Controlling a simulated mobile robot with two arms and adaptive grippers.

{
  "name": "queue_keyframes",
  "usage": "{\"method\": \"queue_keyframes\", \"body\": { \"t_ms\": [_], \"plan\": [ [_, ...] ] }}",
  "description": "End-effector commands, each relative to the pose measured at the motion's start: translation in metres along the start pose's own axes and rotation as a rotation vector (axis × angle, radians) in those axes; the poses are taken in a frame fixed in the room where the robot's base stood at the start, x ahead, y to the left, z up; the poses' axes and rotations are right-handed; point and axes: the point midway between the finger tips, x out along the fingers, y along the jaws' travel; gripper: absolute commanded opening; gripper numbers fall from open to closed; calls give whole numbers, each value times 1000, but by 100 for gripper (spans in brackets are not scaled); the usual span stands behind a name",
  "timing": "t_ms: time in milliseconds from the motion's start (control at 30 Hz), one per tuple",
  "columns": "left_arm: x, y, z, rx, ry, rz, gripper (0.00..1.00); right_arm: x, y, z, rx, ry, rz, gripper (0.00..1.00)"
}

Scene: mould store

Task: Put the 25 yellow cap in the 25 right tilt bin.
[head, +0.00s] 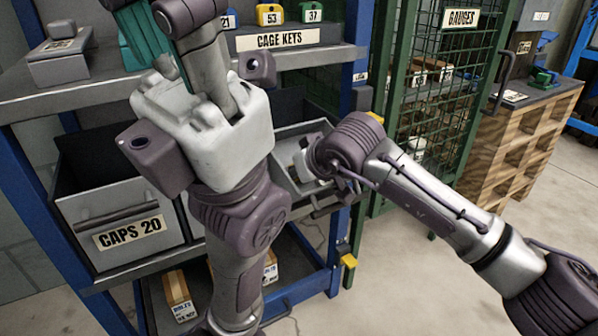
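I cannot make out a yellow cap in the head view. A grey tilt bin (283,133) to the right of my central arm is tipped open. Its front label is hidden, so I cannot read its number. My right gripper (318,170) is at the end of the arm from the lower right, at this bin. Its fingers are mostly hidden behind its own wrist, and I cannot see whether it holds anything. My other arm stands large in the middle and covers part of the bins.
A tilt bin labelled CAPS 20 (82,208) hangs open at left. The shelf above (330,58) carries numbered coloured pieces, one of them yellow with 53 (270,14). A green mesh cage (425,90) stands close right of the rack. Labelled boxes (178,292) sit below. Floor (400,285) is clear.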

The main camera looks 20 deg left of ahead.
Motion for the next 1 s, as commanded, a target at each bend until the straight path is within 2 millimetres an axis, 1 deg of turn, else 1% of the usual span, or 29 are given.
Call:
{"method": "queue_keyframes", "body": {
  "t_ms": [33, 367, 400, 533, 567, 867, 967, 1000],
  "plan": [
    [-1, 0, 0, 0, 0, 0, 25, 4, -1, 4, 1, -6, -1, 18],
    [-1, 0, 0, 0, -1, 0, 25, 6, -1, 6, 2, -8, -2, 18],
    [-1, 0, 0, 0, -1, -1, 25, 6, -1, 6, 3, -8, -2, 40],
    [-1, 0, 0, 0, -2, -1, 25, 6, -1, 6, 3, -9, -2, 62],
    [-1, 0, 0, 0, -2, -1, 25, 6, -1, 6, 3, -9, -2, 65],
    [-2, -1, 1, -1, -4, -5, 25, 5, -1, 6, 3, -9, -3, 65],
    [-2, -1, 1, -1, -4, -4, 25, -2, 0, 6, 3, -7, -1, 65],
    [-2, 0, 1, 0, -4, -4, 25, -8, 0, 5, 1, -5, -1, 65]
  ]
}}
